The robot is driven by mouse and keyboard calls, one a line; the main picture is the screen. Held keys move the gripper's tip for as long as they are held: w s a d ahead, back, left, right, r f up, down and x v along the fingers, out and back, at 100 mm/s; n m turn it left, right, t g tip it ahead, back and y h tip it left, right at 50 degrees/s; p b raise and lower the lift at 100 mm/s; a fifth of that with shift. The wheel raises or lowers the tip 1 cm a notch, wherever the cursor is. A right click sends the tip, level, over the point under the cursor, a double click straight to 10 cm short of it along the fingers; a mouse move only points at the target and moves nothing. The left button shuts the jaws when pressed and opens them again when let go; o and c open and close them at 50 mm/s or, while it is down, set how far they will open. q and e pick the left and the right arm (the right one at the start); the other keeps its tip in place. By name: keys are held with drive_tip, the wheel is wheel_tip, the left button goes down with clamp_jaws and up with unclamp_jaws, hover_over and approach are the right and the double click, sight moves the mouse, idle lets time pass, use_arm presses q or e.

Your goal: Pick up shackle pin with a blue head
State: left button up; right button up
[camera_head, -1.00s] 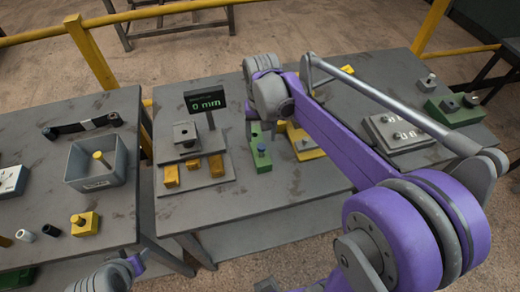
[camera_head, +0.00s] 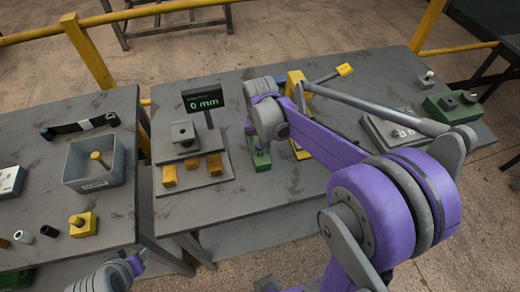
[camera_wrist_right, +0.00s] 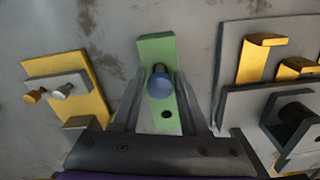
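The blue-headed shackle pin (camera_wrist_right: 160,85) stands in a green block (camera_wrist_right: 155,50) with a dark hole beside it. My right gripper (camera_wrist_right: 161,76) is open, with one finger on each side of the block and the blue head between them in the picture. I cannot tell whether the fingers touch anything. In the head view the green block (camera_head: 260,163) and blue head (camera_head: 259,149) show just below my right wrist, which partly covers the area.
A yellow fixture (camera_wrist_right: 70,85) with two pins is left of the block in the wrist view. A grey plate with yellow blocks (camera_wrist_right: 262,60) is on the right. A "0 mm" display (camera_head: 204,101) stands close by. A grey bin (camera_head: 70,166) is on the left table.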

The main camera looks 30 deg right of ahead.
clamp_jaws()
drive_tip(key=shift+r, duration=0.1)
